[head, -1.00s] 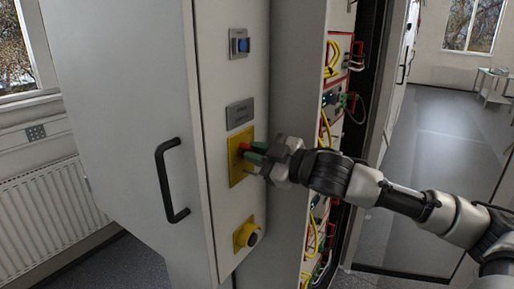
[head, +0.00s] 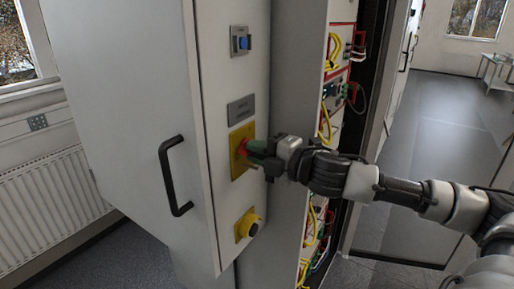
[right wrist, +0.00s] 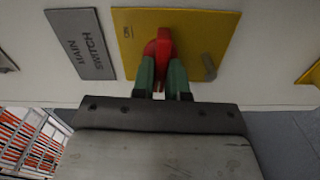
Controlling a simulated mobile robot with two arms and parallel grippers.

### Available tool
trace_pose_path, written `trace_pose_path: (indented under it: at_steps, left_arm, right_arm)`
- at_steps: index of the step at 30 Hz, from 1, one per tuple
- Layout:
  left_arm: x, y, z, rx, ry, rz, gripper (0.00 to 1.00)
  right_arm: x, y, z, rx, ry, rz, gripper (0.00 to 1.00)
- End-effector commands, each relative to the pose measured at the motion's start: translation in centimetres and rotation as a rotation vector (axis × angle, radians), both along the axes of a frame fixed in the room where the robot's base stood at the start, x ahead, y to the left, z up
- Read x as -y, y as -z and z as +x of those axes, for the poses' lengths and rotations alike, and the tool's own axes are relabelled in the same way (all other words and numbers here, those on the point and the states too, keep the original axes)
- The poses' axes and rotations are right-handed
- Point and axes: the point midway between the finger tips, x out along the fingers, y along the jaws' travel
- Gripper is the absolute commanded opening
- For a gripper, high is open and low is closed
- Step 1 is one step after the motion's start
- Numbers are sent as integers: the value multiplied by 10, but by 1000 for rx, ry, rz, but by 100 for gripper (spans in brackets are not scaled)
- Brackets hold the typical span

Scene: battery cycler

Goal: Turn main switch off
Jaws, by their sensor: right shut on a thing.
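The main switch is a red rotary handle (right wrist: 158,48) on a yellow plate (right wrist: 205,35). A grey label reading MAIN SWITCH (right wrist: 82,43) sits beside the plate in the right wrist view. In the head view the yellow plate (head: 236,165) is on the narrow face of the grey cabinet, and the red handle (head: 242,148) is partly hidden by my gripper. My right gripper (head: 254,152) has green fingertips, which also show in the right wrist view (right wrist: 162,78). It is shut on the red handle. My left gripper is not in view.
A blue button (head: 243,43) is above the grey label and a black knob on a yellow plate (head: 249,225) is below the switch. A black door handle (head: 172,176) sticks out at left. Open racks with cables (head: 325,120) lie close behind my right arm.

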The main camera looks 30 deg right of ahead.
Motion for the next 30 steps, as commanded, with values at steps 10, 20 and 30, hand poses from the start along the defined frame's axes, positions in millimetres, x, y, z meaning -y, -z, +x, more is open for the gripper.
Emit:
trace_pose_path:
  at_steps: [10,20,30]
  left_arm:
    - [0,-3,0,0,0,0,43]
    - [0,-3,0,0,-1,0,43]
    - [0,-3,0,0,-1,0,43]
  right_arm:
    - [0,1,0,32,-1,-79,0]
    - [0,1,0,34,-1,-85,0]
    - [0,1,0,33,0,-84,39]
